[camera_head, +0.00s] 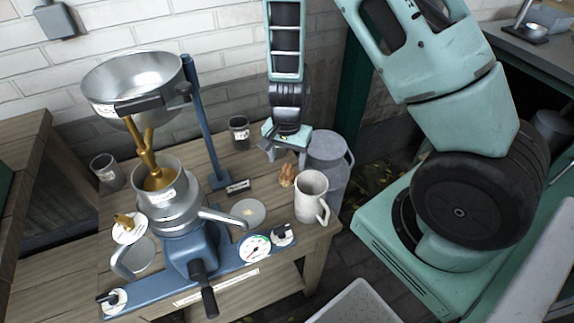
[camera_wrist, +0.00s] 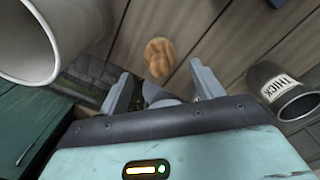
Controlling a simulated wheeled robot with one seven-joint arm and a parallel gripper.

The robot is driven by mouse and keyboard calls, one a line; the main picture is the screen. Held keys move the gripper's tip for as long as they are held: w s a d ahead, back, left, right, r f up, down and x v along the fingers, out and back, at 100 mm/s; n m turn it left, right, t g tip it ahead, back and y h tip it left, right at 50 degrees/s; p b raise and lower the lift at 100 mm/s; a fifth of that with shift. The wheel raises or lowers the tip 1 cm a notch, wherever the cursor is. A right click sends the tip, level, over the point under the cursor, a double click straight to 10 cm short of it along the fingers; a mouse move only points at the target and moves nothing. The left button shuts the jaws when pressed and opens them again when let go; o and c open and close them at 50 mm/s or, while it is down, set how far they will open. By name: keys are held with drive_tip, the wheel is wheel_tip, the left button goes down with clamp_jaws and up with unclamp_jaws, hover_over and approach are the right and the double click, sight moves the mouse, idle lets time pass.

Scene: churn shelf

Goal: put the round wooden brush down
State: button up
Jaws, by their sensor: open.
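The round wooden brush (camera_head: 287,175) is a small brown piece on the wooden bench, between the white mug and my gripper. In the wrist view the brush (camera_wrist: 158,57) shows its rounded tan face, just beyond the fingertips and apart from them. My gripper (camera_head: 286,152) is open above the bench on the wall side of the brush. In the wrist view the two grey fingers (camera_wrist: 165,82) stand apart with nothing held between them. A small grey shape shows between the fingers, too unclear to name.
A white mug (camera_head: 311,196) stands close to the brush, with a grey metal can (camera_head: 331,158) beside it. A dark labelled cup (camera_head: 239,133) stands nearer the wall; its label reads THICK in the wrist view (camera_wrist: 283,92). A separator with a steel bowl (camera_head: 135,80) fills the bench's left.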

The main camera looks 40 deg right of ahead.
sight(286, 166)
wheel_tip(286, 166, up, 6)
drive_tip(key=shift+a+r+p, duration=0.1)
drive_tip(key=shift+r+p, duration=0.1)
drive_tip(key=shift+p, duration=0.55)
drive_tip(key=s+a+r+n+y, duration=0.2)
drive_tip(key=s+a+r+n, duration=0.15)
drive_tip(key=a+r, duration=0.4)
drive_tip(key=s+a+r+n, duration=0.5)
drive_tip(key=s+n, duration=0.2)
drive_tip(key=s, duration=0.1)
drive_tip(key=s+a+r+n+h, duration=0.1)
drive_tip(key=s+a+r+n, duration=0.4)
drive_tip(key=s+n, duration=0.3)
drive_tip(key=shift+s+a, duration=0.2)
drive_tip(key=shift+r, duration=0.1)
